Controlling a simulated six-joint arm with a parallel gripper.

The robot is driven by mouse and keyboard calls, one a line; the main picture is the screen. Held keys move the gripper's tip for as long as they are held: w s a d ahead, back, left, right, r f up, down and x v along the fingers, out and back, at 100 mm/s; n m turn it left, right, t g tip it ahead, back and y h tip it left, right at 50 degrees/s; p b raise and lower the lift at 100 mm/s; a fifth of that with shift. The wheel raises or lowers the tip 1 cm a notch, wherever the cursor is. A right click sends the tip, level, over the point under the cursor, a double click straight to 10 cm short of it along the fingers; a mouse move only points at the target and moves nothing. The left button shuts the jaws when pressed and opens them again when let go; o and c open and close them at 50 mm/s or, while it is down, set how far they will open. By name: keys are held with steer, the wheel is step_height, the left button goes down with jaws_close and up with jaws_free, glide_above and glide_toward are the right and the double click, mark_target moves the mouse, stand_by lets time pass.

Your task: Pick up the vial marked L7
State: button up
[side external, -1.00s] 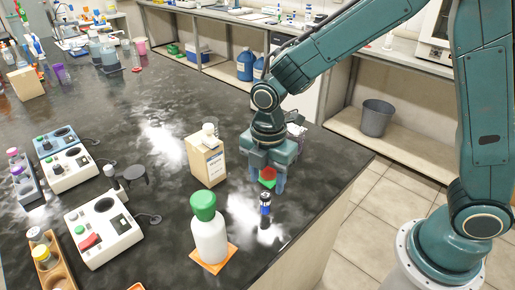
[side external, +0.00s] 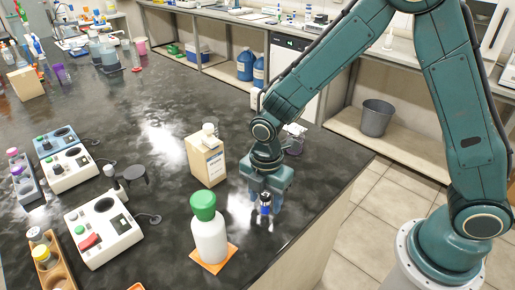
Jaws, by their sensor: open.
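A small vial (side external: 265,211) with a dark blue cap and a pale band stands upright near the right edge of the black bench. Its label is too small to read, so I cannot tell whether it is L7. My gripper (side external: 264,205) points down at the vial, with its fingers around or just behind the vial's upper part. The gripper is open, and I cannot tell whether either finger touches the vial. Other vials stand in the wooden rack (side external: 58,272) at the lower left and in a grey rack (side external: 24,180) at the far left.
A white bottle with a green cap (side external: 208,232) stands on an orange mat just left of the vial. A cardboard box (side external: 205,160) stands behind it. A white device (side external: 103,230) sits further left. The bench edge is close on the right.

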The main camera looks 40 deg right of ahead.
steer(key=shift+f, duration=0.5)
steer(key=c, duration=1.1)
